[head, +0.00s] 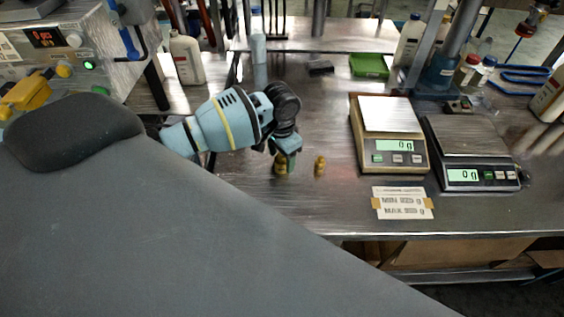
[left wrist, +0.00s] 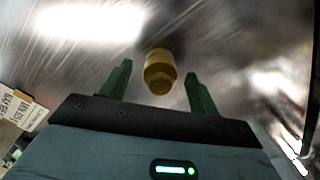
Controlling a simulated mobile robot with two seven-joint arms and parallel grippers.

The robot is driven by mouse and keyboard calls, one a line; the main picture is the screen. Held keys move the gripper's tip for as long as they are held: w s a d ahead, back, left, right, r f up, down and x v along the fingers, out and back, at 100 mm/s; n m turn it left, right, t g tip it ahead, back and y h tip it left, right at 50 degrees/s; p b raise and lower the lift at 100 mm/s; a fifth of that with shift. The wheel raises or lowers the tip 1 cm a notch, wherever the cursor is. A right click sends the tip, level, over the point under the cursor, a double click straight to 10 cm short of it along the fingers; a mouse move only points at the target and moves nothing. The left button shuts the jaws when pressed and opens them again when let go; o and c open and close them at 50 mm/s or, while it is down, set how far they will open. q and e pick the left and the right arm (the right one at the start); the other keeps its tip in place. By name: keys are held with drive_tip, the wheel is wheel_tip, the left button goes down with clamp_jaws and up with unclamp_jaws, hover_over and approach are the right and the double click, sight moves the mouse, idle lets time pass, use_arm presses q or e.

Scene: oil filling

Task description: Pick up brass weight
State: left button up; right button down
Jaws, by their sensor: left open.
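A brass weight (head: 281,168) stands on the metal table directly under my left gripper (head: 284,152), which partly covers it in the head view. In the left wrist view the brass weight (left wrist: 160,72) sits between and slightly beyond the green fingertips of my left gripper (left wrist: 158,69), with gaps on both sides. The left gripper is open and points down at the weight. A second, smaller brass weight (head: 320,165) stands just to the right. My right gripper is not in view.
Two scales, a beige one (head: 426,152) and a dark one (head: 481,187), stand to the right, both reading 0 g. A paper label (head: 402,203) lies near the table's front edge. A green tray (head: 369,65), bottles and a control box (head: 80,62) stand farther back.

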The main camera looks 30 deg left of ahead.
use_arm(q)
drive_tip(key=shift+f, duration=0.55)
clamp_jaws()
drive_tip(key=shift+r, duration=0.1)
drive_tip(key=shift+r, duration=0.45)
drive_tip(key=r, duration=0.1)
drive_tip(key=d+r, duration=0.1)
drive_tip(key=shift+s+r, duration=0.1)
drive_tip(key=shift+r, duration=0.25)
drive_tip(key=s+d, duration=0.1)
drive_tip(key=d, duration=0.4)
drive_tip(key=s+d+r, duration=0.1)
drive_tip(key=d, duration=0.3)
drive_tip(key=s+d, duration=0.1)
drive_tip(key=d, duration=0.4)
drive_tip(key=shift+s+d+r, duration=0.2)
drive_tip(key=shift+s+d, duration=0.05)
drive_tip(key=shift+d, duration=0.1)
